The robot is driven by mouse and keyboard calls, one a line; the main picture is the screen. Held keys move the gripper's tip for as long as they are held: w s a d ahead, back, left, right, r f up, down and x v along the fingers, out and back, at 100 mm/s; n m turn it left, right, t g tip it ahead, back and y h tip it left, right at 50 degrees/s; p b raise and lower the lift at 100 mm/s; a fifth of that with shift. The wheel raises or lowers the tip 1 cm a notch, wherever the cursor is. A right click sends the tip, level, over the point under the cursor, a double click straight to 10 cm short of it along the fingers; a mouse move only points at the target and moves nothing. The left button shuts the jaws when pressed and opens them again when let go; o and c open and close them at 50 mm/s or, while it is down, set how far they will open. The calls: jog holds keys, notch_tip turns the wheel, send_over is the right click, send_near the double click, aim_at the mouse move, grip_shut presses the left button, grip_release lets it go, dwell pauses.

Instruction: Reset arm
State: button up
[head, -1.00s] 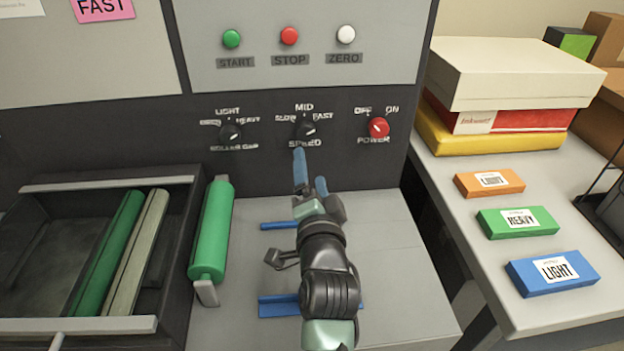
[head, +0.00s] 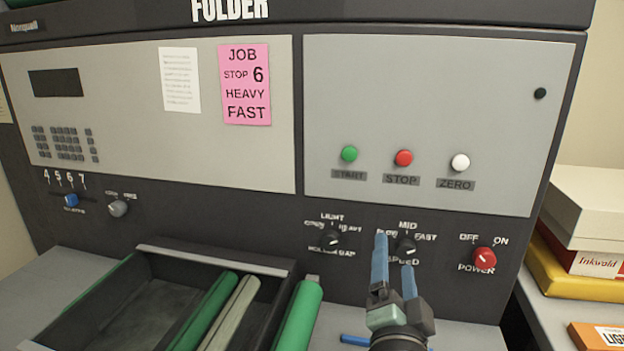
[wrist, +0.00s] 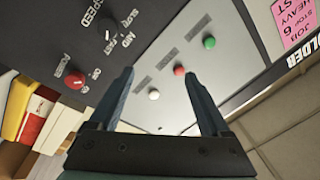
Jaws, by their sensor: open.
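My gripper (head: 394,262) is in front of the folder's dark lower panel. Its two blue fingers are apart with nothing between them, and they point up at the panel. In the head view the fingers partly cover the speed knob (head: 405,245) and its labels. In the wrist view my gripper (wrist: 160,85) shows its open fingers framing the light grey panel with the white, red and green buttons. The speed knob (wrist: 109,34) stands beyond the left finger there. I cannot tell how far the fingertips are from the panel.
The start (head: 349,154), stop (head: 404,158) and zero (head: 460,162) buttons are above the knobs. The roller gap knob (head: 331,240) and red power knob (head: 484,259) flank the speed knob. An open tray (head: 215,259) and green roller (head: 299,318) are at lower left. Boxes (head: 585,207) are stacked at right.

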jog(key=s+a+r+n+t+y+p, duration=0.1)
jog(key=s+a+r+n+t, duration=0.2)
jog(key=r, duration=0.7)
jog(key=s+a+r+n+t+p, duration=0.15)
jog(key=a+r, duration=0.25)
jog(key=r, duration=0.6)
jog(key=s+a+r+n+t+y, duration=0.1)
jog(key=s+a+r+n, duration=0.1)
jog(key=s+r, duration=0.2)
jog(key=s+a+r+n+t+y, duration=0.1)
jog(key=s+a+r+n, duration=0.2)
jog(key=r, duration=0.4)
jog(key=s+a+r+n+t+y+p, duration=0.1)
jog(key=s+a+r+n+t, duration=0.1)
jog(key=s+r, duration=0.3)
jog(key=shift+s+a+r+n+y, duration=0.15)
jog(key=shift+s+r+n+y, duration=0.2)
jog(key=shift+n, duration=0.4)
